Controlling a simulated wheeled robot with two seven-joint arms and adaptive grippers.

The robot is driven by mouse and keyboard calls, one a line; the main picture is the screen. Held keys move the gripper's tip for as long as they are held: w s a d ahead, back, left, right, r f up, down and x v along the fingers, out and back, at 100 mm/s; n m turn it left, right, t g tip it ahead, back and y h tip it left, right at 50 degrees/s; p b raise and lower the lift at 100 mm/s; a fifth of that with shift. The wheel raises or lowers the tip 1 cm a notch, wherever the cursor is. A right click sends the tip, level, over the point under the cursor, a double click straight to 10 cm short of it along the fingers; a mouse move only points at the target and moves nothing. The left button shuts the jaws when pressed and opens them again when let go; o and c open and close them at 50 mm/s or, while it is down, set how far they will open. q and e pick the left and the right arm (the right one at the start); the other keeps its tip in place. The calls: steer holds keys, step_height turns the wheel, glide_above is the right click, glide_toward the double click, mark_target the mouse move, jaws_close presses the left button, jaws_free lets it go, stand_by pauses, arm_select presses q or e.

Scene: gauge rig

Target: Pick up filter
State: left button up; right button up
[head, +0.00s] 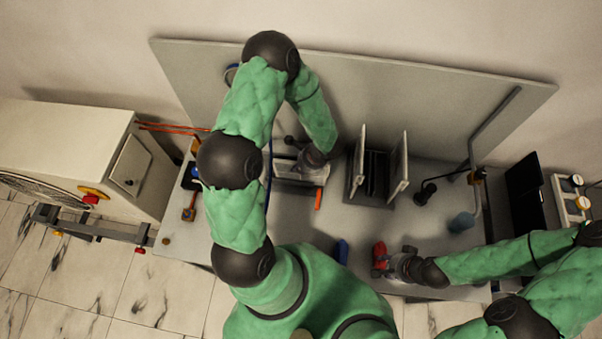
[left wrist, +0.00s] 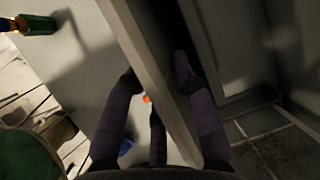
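I cannot tell for sure which thing is the filter; two upright pale panels (head: 399,166) stand in a dark slotted stand on the table. My left gripper (head: 315,166) is over the table, left of that stand, above a pale box (head: 288,170) with an orange handle (head: 318,199). In the left wrist view its dark fingers (left wrist: 164,82) are spread apart, with the edge of a grey panel (left wrist: 150,60) between them; a firm grip does not show. My right gripper (head: 388,264) is at the table's front beside a red part (head: 379,251); its fingers are too small to read.
A grey backboard (head: 430,105) stands behind the table. A bent grey pipe (head: 477,170) and a blue-grey cup (head: 461,222) are at the right. A blue item (head: 342,250) lies near the front edge. A cream cabinet (head: 85,150) stands at the left.

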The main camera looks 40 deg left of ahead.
stand_by(0.4)
arm_select(q)
jaws_close()
